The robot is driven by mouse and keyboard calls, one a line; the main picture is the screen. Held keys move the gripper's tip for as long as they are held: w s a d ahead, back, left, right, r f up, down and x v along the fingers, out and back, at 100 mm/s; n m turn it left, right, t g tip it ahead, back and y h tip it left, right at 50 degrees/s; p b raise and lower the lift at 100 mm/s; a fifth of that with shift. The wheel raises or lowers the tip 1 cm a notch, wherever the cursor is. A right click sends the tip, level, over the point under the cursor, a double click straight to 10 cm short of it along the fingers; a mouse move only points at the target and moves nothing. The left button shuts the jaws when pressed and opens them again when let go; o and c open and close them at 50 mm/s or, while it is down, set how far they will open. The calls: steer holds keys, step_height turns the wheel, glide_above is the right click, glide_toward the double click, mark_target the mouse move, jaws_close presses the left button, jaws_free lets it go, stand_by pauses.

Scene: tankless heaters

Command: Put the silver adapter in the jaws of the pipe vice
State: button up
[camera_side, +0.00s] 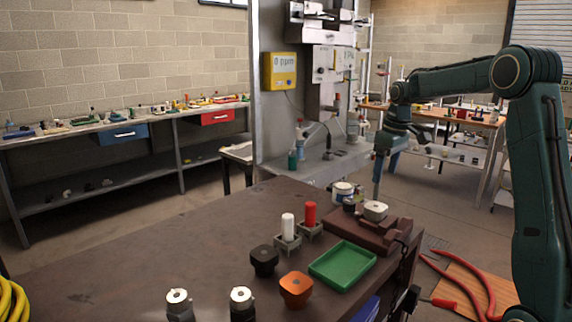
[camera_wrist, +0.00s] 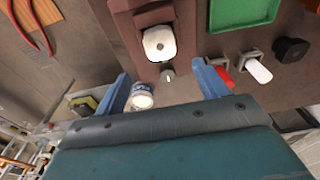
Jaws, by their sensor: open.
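The silver adapter (camera_side: 376,209), a pale, rounded-square piece with a small hole on top, sits in the brown pipe vice (camera_side: 366,236). The wrist view shows the adapter (camera_wrist: 159,43) between the brown blocks of the vice (camera_wrist: 126,22); how deep it sits I cannot tell. My gripper (camera_side: 377,190) is pointing down close by the adapter. Its two blue fingers (camera_wrist: 160,72) are spread wide with nothing held, and the adapter lies just beyond their tips in the wrist view. In the side view the fingers overlap, and any contact is unclear.
A small dark knob (camera_wrist: 168,75) and a labelled can (camera_side: 342,191) stand beside the vice. A green tray (camera_side: 342,265), an orange fitting (camera_side: 296,289), a black fitting (camera_side: 263,261), and white (camera_side: 288,227) and red (camera_side: 310,214) cylinders in holders stand nearby.

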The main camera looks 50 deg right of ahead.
steer(key=s+a+r+t, duration=0.1)
steer(key=s+a+r, duration=0.25)
steer(key=a, duration=0.55)
steer(key=s+a+r+t, duration=0.15)
steer(key=s+a, duration=0.25)
steer(key=a, duration=0.4)
steer(key=s+a+f+t, duration=0.1)
steer(key=s+a, duration=0.3)
steer(key=s, duration=0.3)
steer(key=s+a+f, duration=0.2)
steer(key=s+a, duration=0.3)
steer(key=s, duration=0.2)
steer(key=shift+a+f+t, duration=0.2)
steer(key=shift+a+t, duration=0.05)
steer(key=shift+t, duration=0.1)
